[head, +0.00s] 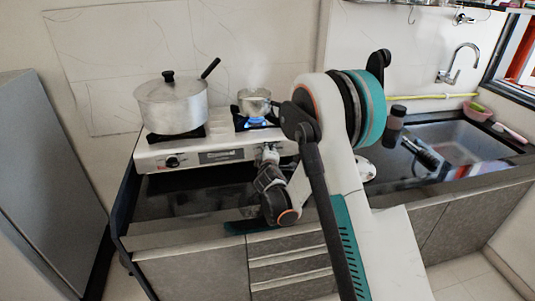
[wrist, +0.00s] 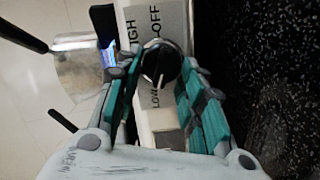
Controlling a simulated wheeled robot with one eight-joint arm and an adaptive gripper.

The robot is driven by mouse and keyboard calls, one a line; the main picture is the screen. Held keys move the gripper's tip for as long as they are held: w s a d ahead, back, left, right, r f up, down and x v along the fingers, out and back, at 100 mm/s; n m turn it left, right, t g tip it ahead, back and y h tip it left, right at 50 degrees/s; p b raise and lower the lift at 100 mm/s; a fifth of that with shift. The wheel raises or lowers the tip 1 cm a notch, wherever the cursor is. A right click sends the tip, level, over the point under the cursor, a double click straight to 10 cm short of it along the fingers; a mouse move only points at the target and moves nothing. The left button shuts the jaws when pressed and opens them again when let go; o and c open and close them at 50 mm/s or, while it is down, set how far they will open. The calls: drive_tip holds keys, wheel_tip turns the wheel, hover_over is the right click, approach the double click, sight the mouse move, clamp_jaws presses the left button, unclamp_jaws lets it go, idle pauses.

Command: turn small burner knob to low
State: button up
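The small burner knob (wrist: 161,63) is round and black with a raised grip, on a pale panel marked OFF, HIGH and LOW. Its white mark is at the lower edge, on the side of the LOW label (wrist: 156,97). My gripper (wrist: 163,66) has one teal-and-grey finger on each side of the knob, seemingly touching both sides. In the head view my gripper (head: 268,158) is at the right front of the stove (head: 198,158) and hides the knob. The small burner (head: 256,123) shows a blue flame under a small pot (head: 254,103).
A large lidded pot (head: 172,106) stands on the left burner, above the left knob (head: 172,162). The dark counter (head: 160,205) lies in front of the stove. A bottle (head: 397,118) and the sink (head: 460,142) are to the right. A wall stands behind.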

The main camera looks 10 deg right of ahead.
drive_tip(key=shift+o, duration=1.1)
drive_tip(key=v, duration=1.2)
